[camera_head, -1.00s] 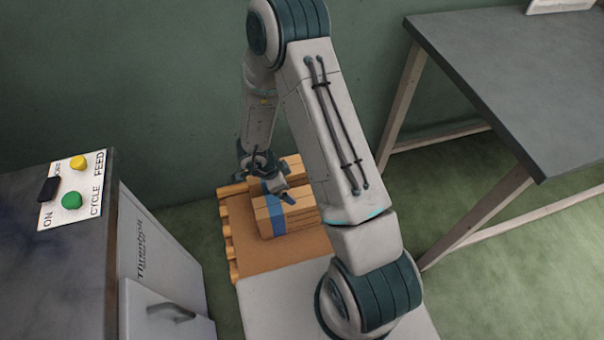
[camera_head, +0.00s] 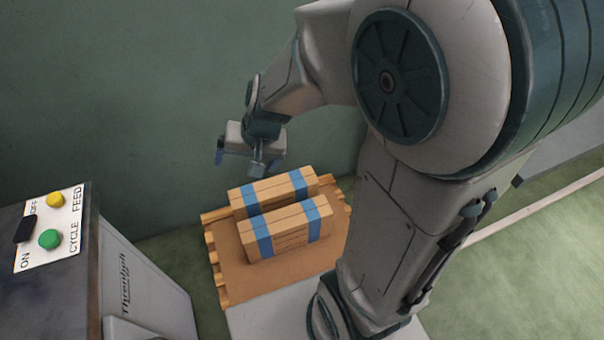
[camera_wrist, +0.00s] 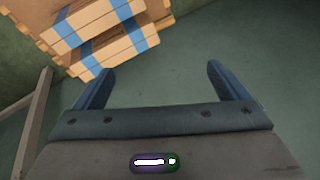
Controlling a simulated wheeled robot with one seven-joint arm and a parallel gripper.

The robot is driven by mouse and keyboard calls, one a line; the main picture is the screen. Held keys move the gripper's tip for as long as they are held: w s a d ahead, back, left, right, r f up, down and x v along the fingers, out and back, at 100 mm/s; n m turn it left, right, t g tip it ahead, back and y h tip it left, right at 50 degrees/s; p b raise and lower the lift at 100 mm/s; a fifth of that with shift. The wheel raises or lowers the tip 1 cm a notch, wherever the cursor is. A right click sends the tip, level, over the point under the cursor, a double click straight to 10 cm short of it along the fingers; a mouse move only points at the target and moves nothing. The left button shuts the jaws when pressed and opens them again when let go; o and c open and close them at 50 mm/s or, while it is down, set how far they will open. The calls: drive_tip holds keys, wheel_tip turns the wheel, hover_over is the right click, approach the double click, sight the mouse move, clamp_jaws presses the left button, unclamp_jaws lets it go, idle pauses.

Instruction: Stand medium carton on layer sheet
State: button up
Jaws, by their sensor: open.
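Two brown cartons with blue tape bands lie side by side on the brown layer sheet (camera_head: 240,282), which covers a wooden pallet (camera_head: 216,262). The near carton (camera_head: 286,232) and the far carton (camera_head: 272,190) are close together; I cannot tell which is the medium one. Both also show at the upper left of the wrist view, one carton (camera_wrist: 115,50) nearer my gripper. My gripper (camera_head: 238,165) is open and empty, raised above and behind the cartons, apart from them. In the wrist view only bare floor lies between its fingers (camera_wrist: 162,88).
A grey cabinet (camera_head: 150,290) with a button panel (camera_head: 50,228) stands at the left. A green wall (camera_head: 130,110) is close behind the pallet. My arm covers much of the right side. Bare sheet shows left of the cartons.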

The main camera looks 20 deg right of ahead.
drive_tip(key=s+d+r+n+g+h, duration=0.2)
drive_tip(key=s+d+r+n+h, duration=0.1)
drive_tip(key=s+d, duration=0.5)
drive_tip(key=s+r, duration=0.1)
drive_tip(key=s, duration=0.2)
drive_tip(key=shift+s, duration=0.1)
